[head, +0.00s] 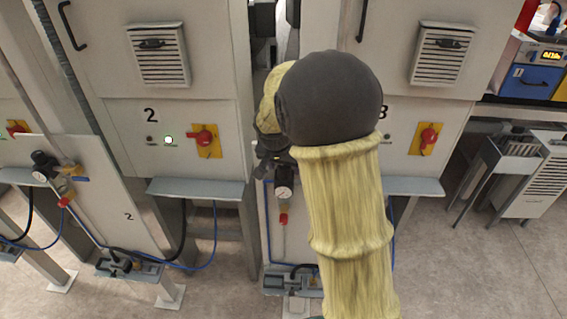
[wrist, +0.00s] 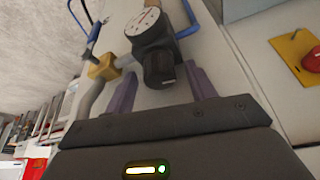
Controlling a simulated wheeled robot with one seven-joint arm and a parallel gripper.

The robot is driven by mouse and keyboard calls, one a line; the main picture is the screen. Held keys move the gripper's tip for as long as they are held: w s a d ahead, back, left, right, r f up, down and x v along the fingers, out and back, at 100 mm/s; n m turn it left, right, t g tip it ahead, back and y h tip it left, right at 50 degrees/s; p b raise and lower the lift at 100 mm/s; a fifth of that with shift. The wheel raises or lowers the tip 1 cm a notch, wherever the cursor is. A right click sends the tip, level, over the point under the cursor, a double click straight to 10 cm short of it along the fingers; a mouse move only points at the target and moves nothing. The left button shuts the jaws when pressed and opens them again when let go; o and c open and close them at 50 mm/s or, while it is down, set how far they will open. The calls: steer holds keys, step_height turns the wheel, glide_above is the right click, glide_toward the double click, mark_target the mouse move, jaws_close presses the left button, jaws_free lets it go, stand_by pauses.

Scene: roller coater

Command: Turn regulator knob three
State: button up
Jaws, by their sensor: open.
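The black regulator knob (wrist: 160,68) shows in the wrist view, below a round white-faced gauge (wrist: 142,22) and beside a brass fitting (wrist: 103,69). My gripper (wrist: 161,74) is open, with one purple-grey finger on each side of the knob. I cannot tell whether either finger touches it. In the head view the gauge (head: 284,191) shows on the panel (head: 275,240) below the cabinet marked 3. My gripper (head: 270,158) is just above the gauge there, partly hidden by my arm, and the knob cannot be made out.
A second regulator (head: 43,165) is on panel 2 at the left. Red switches on yellow plates sit on cabinet 2 (head: 204,140) and cabinet 3 (head: 427,138). Grey ledges (head: 195,189) jut out below the cabinets.

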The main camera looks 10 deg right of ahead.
steer(key=c, duration=1)
steer(key=shift+o, duration=0.2)
steer(key=shift+n, duration=0.4)
steer(key=n+y, duration=0.1)
steer(key=n, duration=0.3)
steer(key=shift+d+y+p, duration=0.2)
steer(key=shift+y+p, duration=0.15)
steer(key=shift+y, duration=0.05)
steer(key=n+y+p, duration=0.1)
steer(key=n+p, duration=0.1)
steer(key=n, duration=0.2)
steer(key=shift+y, duration=0.4)
steer(key=shift+n, duration=0.4)
